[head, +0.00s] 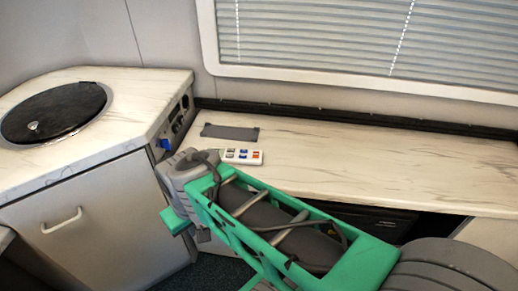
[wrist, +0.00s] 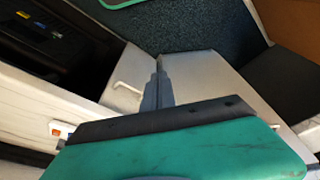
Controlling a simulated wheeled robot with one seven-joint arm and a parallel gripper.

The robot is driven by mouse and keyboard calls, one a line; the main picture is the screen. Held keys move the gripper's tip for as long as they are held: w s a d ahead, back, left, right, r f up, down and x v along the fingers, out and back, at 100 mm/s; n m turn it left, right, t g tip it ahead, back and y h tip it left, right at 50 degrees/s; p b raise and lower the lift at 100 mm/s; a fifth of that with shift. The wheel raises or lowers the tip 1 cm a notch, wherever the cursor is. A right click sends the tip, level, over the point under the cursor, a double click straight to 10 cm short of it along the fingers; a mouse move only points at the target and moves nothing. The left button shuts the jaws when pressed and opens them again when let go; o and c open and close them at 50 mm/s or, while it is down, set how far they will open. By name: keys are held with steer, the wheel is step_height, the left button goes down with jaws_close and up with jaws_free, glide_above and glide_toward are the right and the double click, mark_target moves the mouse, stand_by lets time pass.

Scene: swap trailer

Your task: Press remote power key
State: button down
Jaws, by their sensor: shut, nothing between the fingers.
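The remote (head: 243,156) is a small white handset with grey, blue and red-orange keys. It lies flat on the marble-patterned counter, just beyond my arm in the head view. In the wrist view only one end of the remote (wrist: 62,130) shows at the left, with an orange-red key; the gripper body covers the rest. My gripper (wrist: 160,72) is shut and empty. Its fingers point over the cabinet front and floor, off to the side of the remote and not touching it. In the head view the fingertips are hard to make out beside my arm.
The long counter (head: 370,165) is mostly clear right of the remote. A dark flat panel (head: 230,132) lies behind the remote. At left is a cabinet (head: 95,215) with a round black lid (head: 55,112). A window blind (head: 370,35) is above.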

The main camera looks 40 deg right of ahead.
steer(key=w+d+r+m+y+p, duration=0.1)
steer(key=w+d+r+p, duration=0.55)
steer(key=p, duration=0.25)
step_height(320, 180, up, 3)
steer(key=m+t+y+p, duration=0.1)
steer(key=m+t+p, duration=0.5)
steer(key=p, duration=0.8)
glide_above(258, 156)
steer(key=shift+d+n+t, duration=0.15)
steer(key=shift+n+t, duration=0.15)
steer(key=shift+f, duration=0.1)
step_height(258, 156, down, 9)
steer(key=b, duration=0.6)
steer(key=shift+r, duration=0.2)
steer(key=shift+b, duration=0.3)
steer(key=shift+f+b, duration=0.35)
steer(key=shift+f, duration=0.05)
